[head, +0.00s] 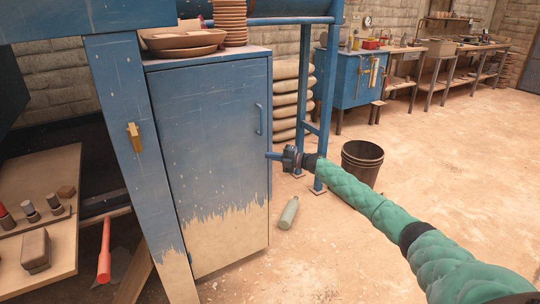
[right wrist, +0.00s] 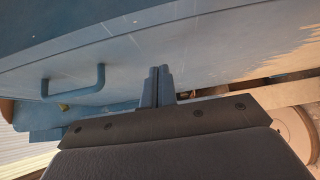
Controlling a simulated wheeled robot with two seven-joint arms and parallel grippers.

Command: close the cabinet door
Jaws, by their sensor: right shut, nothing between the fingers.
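The blue cabinet door (head: 210,150), worn to bare beige along its bottom, stands upright under the cabinet top (head: 205,57). In the head view it looks nearly flush with the cabinet; I cannot tell whether a small gap is left. Its blue bar handle (head: 259,119) is near the right edge and also shows in the right wrist view (right wrist: 75,85). My right gripper (head: 270,156) is shut and empty at the door's right edge, below the handle. In the right wrist view its fingertips (right wrist: 158,72) are close to the blue panel; contact is unclear. My left gripper is not in view.
Stacked clay dishes (head: 185,42) sit on the cabinet. A green bottle (head: 289,212) lies on the floor right of the door. A blue post (head: 328,100) and a dark bucket (head: 362,160) stand farther right. A wooden bench (head: 50,255) with tools is at left.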

